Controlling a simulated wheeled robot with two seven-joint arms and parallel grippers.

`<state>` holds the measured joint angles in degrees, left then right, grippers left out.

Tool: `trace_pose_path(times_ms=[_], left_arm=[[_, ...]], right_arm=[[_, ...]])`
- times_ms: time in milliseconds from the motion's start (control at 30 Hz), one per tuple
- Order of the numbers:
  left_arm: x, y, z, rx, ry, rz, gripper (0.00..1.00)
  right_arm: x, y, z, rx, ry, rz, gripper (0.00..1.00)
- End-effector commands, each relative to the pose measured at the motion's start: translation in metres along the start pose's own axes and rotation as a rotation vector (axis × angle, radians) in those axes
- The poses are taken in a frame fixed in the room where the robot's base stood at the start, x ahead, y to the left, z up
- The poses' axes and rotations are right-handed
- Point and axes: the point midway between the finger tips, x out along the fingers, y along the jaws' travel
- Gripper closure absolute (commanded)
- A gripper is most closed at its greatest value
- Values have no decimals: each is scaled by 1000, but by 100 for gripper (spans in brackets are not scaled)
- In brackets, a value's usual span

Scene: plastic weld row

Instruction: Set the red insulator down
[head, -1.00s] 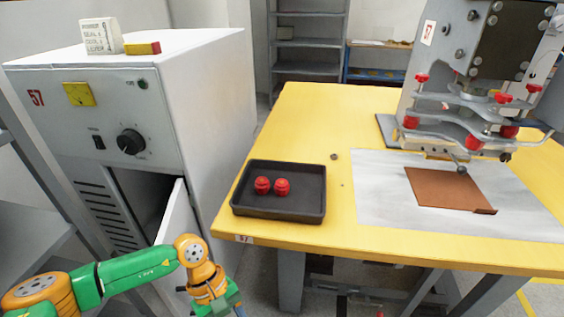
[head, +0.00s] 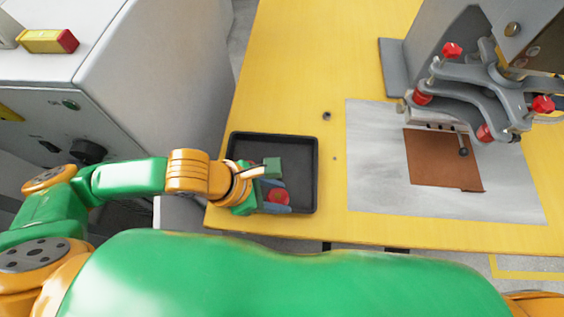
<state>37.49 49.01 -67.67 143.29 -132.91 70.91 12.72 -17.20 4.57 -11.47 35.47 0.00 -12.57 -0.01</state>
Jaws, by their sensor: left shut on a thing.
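The black tray (head: 313,160) lies on the yellow table at its front left corner. My left gripper (head: 276,197) reaches into the tray from the left, low over its front part. It is shut on a red insulator (head: 280,197), which shows between the grey-blue fingers. I cannot tell whether this insulator touches the tray floor. Only one red insulator shows in the tray; the gripper and wrist cover part of the tray's left side. My right gripper is out of view.
A white sheet with a brown pad (head: 436,160) lies right of the tray, under the grey press (head: 480,80) with red knobs. A small dark nut (head: 327,115) lies behind the tray. The white cabinet (head: 150,60) stands left. Bare yellow table lies behind the tray.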

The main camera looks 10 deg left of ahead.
Motion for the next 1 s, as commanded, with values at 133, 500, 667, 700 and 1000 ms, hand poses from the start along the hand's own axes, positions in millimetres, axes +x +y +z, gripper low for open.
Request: trace_pose_path(times_ms=[133, 500, 667, 700, 1000], left_arm=[[28, 23, -1, 2, -2, 5, 100], [98, 89, 4, -1, 2, -2, 100], [118, 98, -3, -3, 4, -3, 100], [124, 98, -7, -2, 4, -2, 100], [136, 98, -15, 1, 2, -1, 45]], right_arm=[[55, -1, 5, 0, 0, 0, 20], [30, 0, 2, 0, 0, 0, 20], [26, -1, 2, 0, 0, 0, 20], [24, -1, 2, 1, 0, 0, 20], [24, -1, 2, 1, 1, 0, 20]])
